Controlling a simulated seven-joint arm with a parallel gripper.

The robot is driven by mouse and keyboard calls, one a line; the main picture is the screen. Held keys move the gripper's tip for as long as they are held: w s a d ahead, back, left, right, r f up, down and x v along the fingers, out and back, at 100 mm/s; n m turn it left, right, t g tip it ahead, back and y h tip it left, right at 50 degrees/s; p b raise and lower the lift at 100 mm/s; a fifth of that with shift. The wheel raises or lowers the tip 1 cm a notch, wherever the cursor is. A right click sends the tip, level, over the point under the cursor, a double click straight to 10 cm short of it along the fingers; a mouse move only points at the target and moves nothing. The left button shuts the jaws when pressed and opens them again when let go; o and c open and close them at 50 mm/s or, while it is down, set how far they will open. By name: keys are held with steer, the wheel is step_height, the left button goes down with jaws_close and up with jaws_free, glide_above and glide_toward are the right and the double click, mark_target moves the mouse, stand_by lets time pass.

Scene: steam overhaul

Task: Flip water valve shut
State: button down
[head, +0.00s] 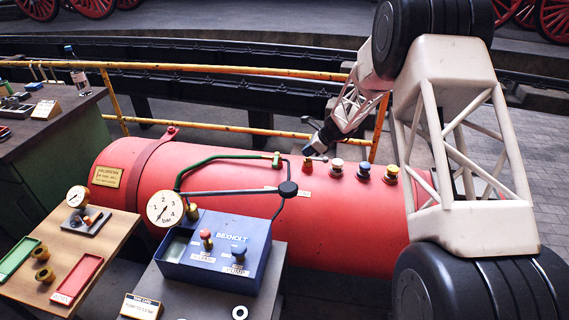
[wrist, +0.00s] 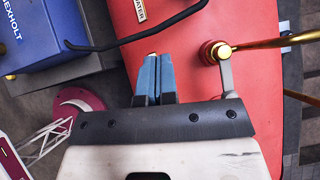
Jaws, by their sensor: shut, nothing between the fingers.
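The water valve (head: 307,164) is a small brass fitting with a reddish top on the red boiler (head: 240,190). In the wrist view the valve (wrist: 215,52) stands right of my fingers, with a flat grey lever (wrist: 228,80) running down from it in the picture. In the head view the lever points right. My gripper (head: 311,150) is above the boiler by the valve. In the wrist view its blue fingers (wrist: 153,76) are together, empty and apart from the valve. The lever's lower end is hidden behind my gripper body.
A green pipe (head: 225,158) and a dark pipe (head: 235,191) cross the boiler at left. A yellow railing (head: 220,129) runs behind. A blue box (head: 218,250) stands in front.

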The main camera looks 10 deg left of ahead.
glide_toward(276, 160)
step_height(276, 160, down, 6)
steer(key=s+a, duration=0.2)
steer(key=s, duration=0.1)
steer(key=shift+a, duration=0.25)
stand_by(0.5)
